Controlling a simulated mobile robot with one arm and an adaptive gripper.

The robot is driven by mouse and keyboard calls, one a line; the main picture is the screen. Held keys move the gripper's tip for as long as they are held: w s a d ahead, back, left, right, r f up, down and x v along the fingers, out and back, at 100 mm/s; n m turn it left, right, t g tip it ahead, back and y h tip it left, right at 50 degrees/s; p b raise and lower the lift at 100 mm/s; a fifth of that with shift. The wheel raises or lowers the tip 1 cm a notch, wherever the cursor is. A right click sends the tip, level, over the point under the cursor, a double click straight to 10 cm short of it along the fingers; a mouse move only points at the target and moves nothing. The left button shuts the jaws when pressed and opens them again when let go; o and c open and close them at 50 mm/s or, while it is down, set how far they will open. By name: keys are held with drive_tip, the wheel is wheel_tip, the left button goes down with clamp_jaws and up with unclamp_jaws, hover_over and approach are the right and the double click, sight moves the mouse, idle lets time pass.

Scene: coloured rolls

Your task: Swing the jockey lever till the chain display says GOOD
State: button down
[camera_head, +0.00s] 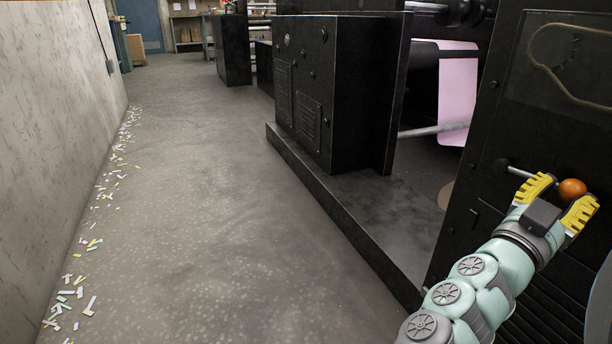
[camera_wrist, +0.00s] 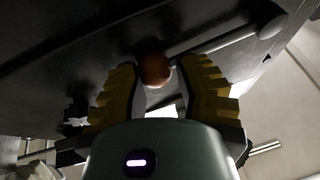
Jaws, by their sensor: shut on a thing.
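The jockey lever is a thin metal rod (camera_head: 521,172) ending in an orange ball knob (camera_head: 572,190), in front of the black machine panel. My gripper (camera_head: 566,194) has its yellow fingers on either side of the knob and is shut on it. In the wrist view the knob (camera_wrist: 155,69) sits between the two yellow fingertips (camera_wrist: 155,75). A chain loop (camera_head: 570,65) shows behind a dark window above the lever. No readable chain display shows in either view.
The black machine (camera_head: 340,90) fills the right side, with a pink sheet (camera_head: 458,92) on its rollers. A low plinth (camera_head: 345,215) runs along its foot. The grey floor (camera_head: 220,210) is open, with paper scraps (camera_head: 80,295) along the left wall.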

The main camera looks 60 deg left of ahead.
drive_tip(key=shift+a+f+n+y, duration=0.25)
drive_tip(key=shift+a+n+y, duration=0.15)
drive_tip(key=shift+a+y, duration=0.2)
drive_tip(key=r+p, duration=0.1)
drive_tip(key=p, duration=0.2)
drive_tip(key=shift+n+p, duration=0.3)
drive_tip(key=shift+r+p, duration=0.1)
drive_tip(key=shift+p, duration=1.1)
drive_tip(key=shift+f+n+y+p, duration=0.2)
drive_tip(key=shift+n+y+p, duration=0.2)
drive_tip(key=shift+p, duration=0.15)
drive_tip(key=shift+f, duration=0.15)
drive_tip(key=c, duration=1.1)
unclamp_jaws()
drive_tip(key=o, duration=0.5)
drive_tip(key=shift+w+a+r, duration=0.2)
drive_tip(key=shift+a+r, duration=0.1)
drive_tip(key=shift+a, duration=0.35)
drive_tip(key=o, duration=0.6)
drive_tip(key=shift+w+d+r+m+h, duration=0.2)
drive_tip(key=shift+d+m+h, duration=0.1)
drive_tip(key=shift+h, duration=0.1)
